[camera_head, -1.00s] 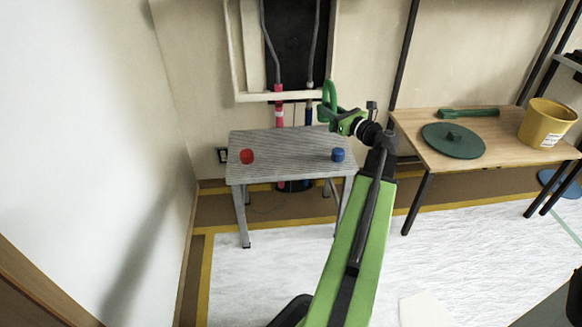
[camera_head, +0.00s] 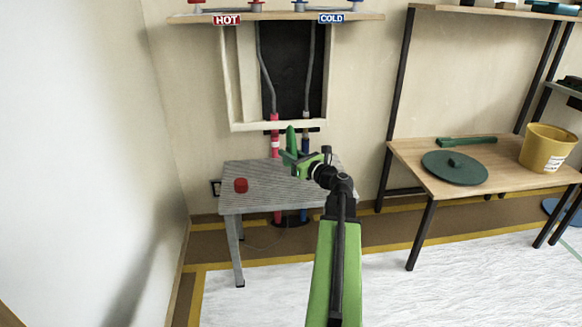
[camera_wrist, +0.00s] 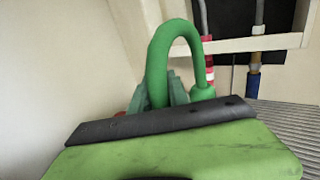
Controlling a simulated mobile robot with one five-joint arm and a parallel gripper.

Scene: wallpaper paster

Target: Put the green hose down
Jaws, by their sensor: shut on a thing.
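The green hose (camera_wrist: 158,62) shows in the wrist view as a curved tube bent over at the top, rising from between my jaws. In the head view the green hose (camera_head: 291,138) stands up at my gripper (camera_head: 297,162), above the grey ridged table. My gripper (camera_wrist: 168,92) is shut on the hose. The hose's shorter end, with a thicker green tip (camera_wrist: 202,91), hangs to the right of the jaws. The hose's lower part is hidden by the gripper body. I cannot tell whether the hose touches the grey table (camera_head: 255,200).
A red cap (camera_head: 240,185) sits on the grey table's left side. Red (camera_head: 275,140) and blue (camera_head: 305,145) pipes rise behind it, below the wall opening. To the right, a wooden bench (camera_head: 475,182) carries a green disc (camera_head: 454,167) and a yellow bucket (camera_head: 546,147).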

